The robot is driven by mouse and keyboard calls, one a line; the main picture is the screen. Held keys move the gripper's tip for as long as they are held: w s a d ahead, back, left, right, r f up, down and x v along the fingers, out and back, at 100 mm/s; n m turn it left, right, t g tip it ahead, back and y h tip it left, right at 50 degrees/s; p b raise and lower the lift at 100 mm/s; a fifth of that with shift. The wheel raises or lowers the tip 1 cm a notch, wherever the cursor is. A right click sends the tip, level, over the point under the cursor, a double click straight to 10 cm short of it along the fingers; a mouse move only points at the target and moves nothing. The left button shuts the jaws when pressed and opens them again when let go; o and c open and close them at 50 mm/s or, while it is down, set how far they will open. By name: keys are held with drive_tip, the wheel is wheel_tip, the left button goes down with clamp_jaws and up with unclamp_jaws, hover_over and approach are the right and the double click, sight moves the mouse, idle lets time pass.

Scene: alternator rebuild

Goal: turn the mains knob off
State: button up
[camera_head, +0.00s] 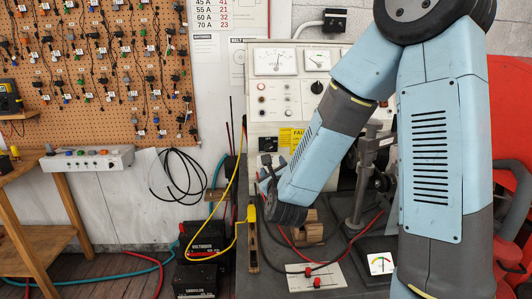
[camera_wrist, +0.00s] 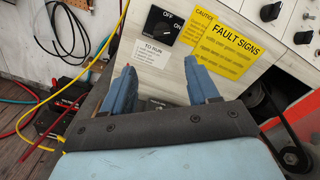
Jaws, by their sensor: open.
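The mains knob (camera_wrist: 163,25) is a black square switch on the pale front panel of the test bench, with OFF and ON lettering beside it in the wrist view. I cannot tell which mark its handle points to. In the head view the black knob (camera_head: 268,145) sits left of a yellow notice. My gripper (camera_wrist: 160,66) is open and empty, its two blue fingers apart and pointing at the panel below the knob. No contact with the knob shows. In the head view my gripper (camera_head: 268,178) is low in front of the panel, partly hidden by my wrist.
A yellow FAULT SIGNS notice (camera_wrist: 230,45) is right of the knob. A belt and pulley (camera_wrist: 292,157) are at the lower right. Black batteries (camera_head: 205,242) and loose cables stand left of the bench. A metal stand (camera_head: 362,180) rises from the bench top.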

sight(269, 149)
drive_tip(key=shift+m, duration=0.5)
drive_tip(key=w, duration=1.3)
drive_tip(key=shift+w+f, duration=0.1)
drive_tip(key=shift+w, duration=0.3)
